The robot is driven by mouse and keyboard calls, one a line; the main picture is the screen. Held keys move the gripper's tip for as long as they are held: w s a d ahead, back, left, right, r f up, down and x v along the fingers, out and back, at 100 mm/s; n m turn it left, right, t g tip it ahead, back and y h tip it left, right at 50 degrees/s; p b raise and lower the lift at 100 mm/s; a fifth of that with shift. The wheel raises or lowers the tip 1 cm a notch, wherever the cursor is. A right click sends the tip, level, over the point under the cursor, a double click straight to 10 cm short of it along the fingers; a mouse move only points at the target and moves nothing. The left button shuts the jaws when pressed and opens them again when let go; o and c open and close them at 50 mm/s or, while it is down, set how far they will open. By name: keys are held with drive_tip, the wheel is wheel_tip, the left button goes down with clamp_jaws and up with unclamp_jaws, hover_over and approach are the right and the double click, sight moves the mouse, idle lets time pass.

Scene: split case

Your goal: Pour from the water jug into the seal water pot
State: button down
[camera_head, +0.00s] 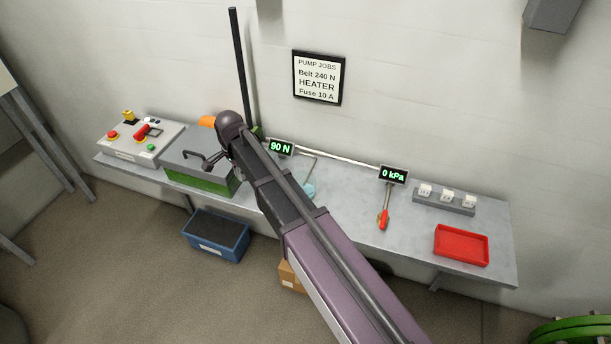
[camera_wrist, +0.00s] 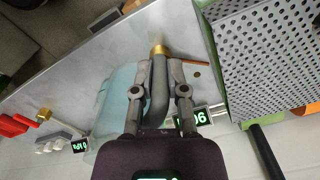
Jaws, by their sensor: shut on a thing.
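The water jug (camera_wrist: 112,88) is pale blue and see-through, beside and partly behind my fingers in the wrist view. It also shows in the head view as a small pale blue patch (camera_head: 308,190) at my arm's right edge. My gripper (camera_wrist: 159,76) is shut on a dark grey curved bar that appears to be the jug's handle. My arm hides most of the jug in the head view. A brass fitting (camera_wrist: 158,50) shows at the far end of the bar; whether it is the seal water pot or touches the bar, I cannot tell.
A grey perforated guard (camera_wrist: 272,65) on a green base stands close at right in the wrist view. The bench (camera_head: 410,236) holds a 90 N display (camera_head: 281,147), a 0 kPa display (camera_head: 393,175), a red-handled tool (camera_head: 383,219), white switches (camera_head: 446,196) and a red tray (camera_head: 461,245).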

drive_tip(key=shift+s+a+m, duration=0.1)
drive_tip(key=shift+a+m, duration=0.2)
drive_tip(key=shift+a, duration=0.25)
drive_tip(key=shift+r, duration=0.1)
drive_tip(key=shift+d+r+g+y+p, duration=0.3)
drive_tip(key=shift+d+r+y+p, duration=0.4)
drive_tip(key=shift+r+y+p, duration=0.25)
drive_tip(key=shift+d+f+y, duration=0.15)
drive_tip(key=shift+y, duration=0.1)
drive_tip(key=shift+w+d+y+b, duration=0.25)
drive_tip(key=shift+d+y+b, duration=0.25)
drive_tip(key=shift+y, duration=0.2)
drive_tip(key=shift+d+r+g, duration=0.15)
drive_tip(key=shift+r+g, duration=0.15)
drive_tip(key=shift+r, duration=0.05)
drive_tip(key=shift+w+d+r+g+y, duration=0.2)
drive_tip(key=shift+d+r+y, duration=0.2)
drive_tip(key=shift+d+y, duration=0.35)
drive_tip(key=shift+w+d+r+g+y, duration=0.1)
drive_tip(key=shift+w+d+r+y, duration=0.2)
drive_tip(key=shift+d+y, duration=0.45)
drive_tip(key=shift+s+r+b, duration=0.1)
drive_tip(key=shift+s+b, duration=0.05)
drive_tip(key=shift+b, duration=0.25)
